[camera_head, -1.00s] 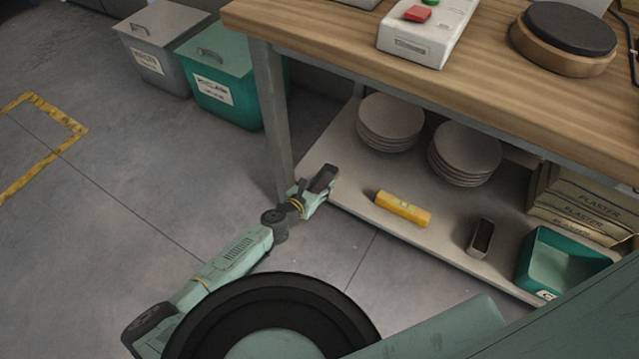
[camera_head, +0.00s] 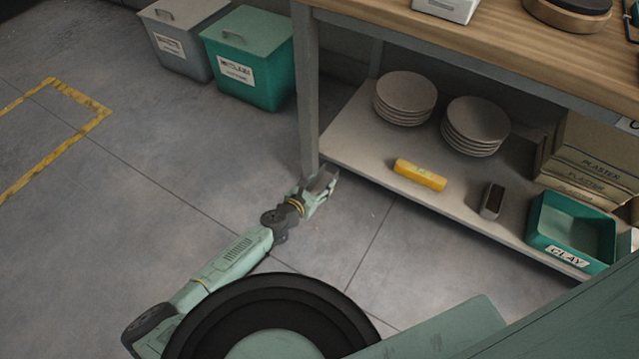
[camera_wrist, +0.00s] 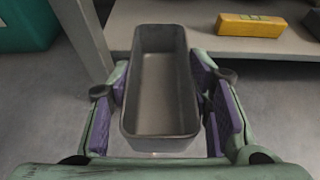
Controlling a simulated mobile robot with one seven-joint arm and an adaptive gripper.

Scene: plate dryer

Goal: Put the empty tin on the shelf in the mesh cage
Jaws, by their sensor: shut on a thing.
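An empty grey rectangular tin (camera_wrist: 162,90) is held between the purple pads of my gripper (camera_wrist: 166,100), open side facing the wrist camera, its inside bare. In the head view the tin (camera_head: 322,180) and my gripper (camera_head: 316,190) are by the front left leg of the workbench, just off the lower shelf's (camera_head: 350,150) corner. A similar small tin (camera_head: 492,201) lies on that shelf near its front edge; its inside looks dark brown. I do not see a mesh cage in these frames.
On the shelf are two plate stacks (camera_head: 406,92) (camera_head: 476,120), a yellow spirit level (camera_head: 420,175), a green CLAY bin (camera_head: 560,255) and plaster boxes (camera_head: 590,165). Grey (camera_head: 180,40) and green (camera_head: 250,65) lidded bins stand behind left. The floor on the left is clear.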

